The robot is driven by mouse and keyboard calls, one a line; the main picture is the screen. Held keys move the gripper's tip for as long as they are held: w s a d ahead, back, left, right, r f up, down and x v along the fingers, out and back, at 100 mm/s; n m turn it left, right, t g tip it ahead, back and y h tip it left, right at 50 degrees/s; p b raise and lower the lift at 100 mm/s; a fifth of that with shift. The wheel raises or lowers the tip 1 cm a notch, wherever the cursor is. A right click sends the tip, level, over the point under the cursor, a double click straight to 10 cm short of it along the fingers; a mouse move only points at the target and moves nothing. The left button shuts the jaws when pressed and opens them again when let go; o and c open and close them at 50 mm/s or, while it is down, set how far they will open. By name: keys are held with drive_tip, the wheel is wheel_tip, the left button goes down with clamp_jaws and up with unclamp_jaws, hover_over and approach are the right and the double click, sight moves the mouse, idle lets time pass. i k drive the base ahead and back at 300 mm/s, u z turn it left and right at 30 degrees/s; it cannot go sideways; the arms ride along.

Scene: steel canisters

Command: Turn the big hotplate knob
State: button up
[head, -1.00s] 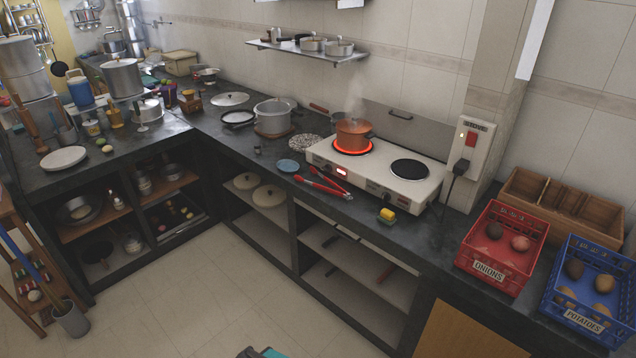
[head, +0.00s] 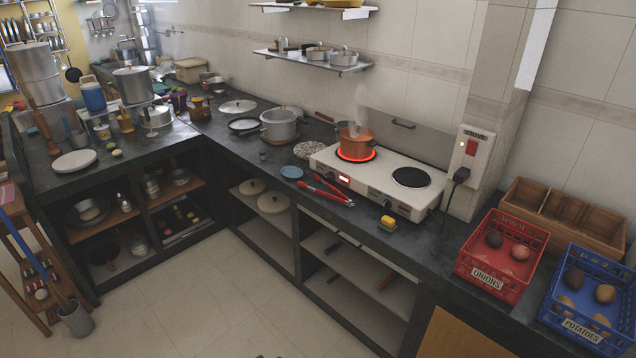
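The white two-burner hotplate (head: 404,207) stands on the dark counter right of centre. Its left burner (head: 368,158) glows red under a steaming copper pot (head: 356,137). Its right burner (head: 411,177) is dark and bare. A small lit red display (head: 344,180) shows on the front panel. Dark knob shapes (head: 387,203) sit along that panel, too small to tell their setting or which one is big. My gripper is not in view.
A red onion crate (head: 490,284) stands to the right. The floor (head: 205,290) ahead is clear.

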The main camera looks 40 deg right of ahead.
sight(331, 175)
drive_tip(key=u, duration=0.2)
drive_tip(key=i, duration=1)
